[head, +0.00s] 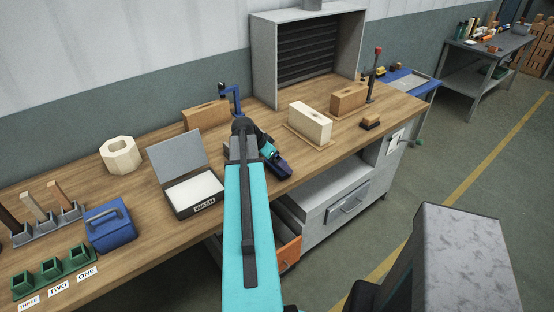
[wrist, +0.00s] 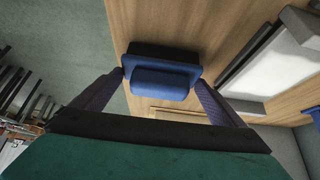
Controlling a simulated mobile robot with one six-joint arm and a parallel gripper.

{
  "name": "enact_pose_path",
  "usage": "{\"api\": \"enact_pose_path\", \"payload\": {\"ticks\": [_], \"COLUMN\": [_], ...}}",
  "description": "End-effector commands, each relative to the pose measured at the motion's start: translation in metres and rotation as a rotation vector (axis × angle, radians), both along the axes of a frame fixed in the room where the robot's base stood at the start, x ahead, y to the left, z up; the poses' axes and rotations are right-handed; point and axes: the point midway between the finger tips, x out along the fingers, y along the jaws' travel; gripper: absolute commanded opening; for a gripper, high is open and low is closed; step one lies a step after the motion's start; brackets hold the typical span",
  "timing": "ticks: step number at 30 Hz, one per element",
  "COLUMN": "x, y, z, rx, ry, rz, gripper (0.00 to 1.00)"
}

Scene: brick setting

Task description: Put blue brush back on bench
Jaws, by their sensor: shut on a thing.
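The blue brush (wrist: 160,78) is between the two fingers of my gripper (wrist: 160,80) in the wrist view, with a finger against each end. My gripper is shut on it. In the head view my gripper (head: 276,162) is over the front part of the wooden bench (head: 140,252), right of the wash box. There I cannot separate the brush from the dark fingers. In the wrist view bench wood (wrist: 215,25) shows behind the brush. Whether the brush touches the bench I cannot tell.
An open box marked WASH (head: 195,192) stands left of my gripper. A pale block (head: 310,121), a brown block (head: 348,98) and a small brown brush (head: 371,122) are to the right. A blue case (head: 109,226) is at left. An orange drawer (head: 288,250) is open below.

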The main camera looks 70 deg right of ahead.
Motion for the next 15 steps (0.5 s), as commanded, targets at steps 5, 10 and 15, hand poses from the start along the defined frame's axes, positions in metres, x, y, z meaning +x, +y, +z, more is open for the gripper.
{"api": "enact_pose_path", "payload": {"ticks": [5,10,15], "x": [0.0001,0.0001,0.0001], "y": [-0.0002,-0.0002,-0.0002], "z": [0.0002,-0.0028,-0.0023], "rx": [-0.001,-0.001,0.000], "ry": [0.000,0.000,0.000], "rz": [0.001,0.001,0.000], "gripper": [0.57,0.57,1.00]}}
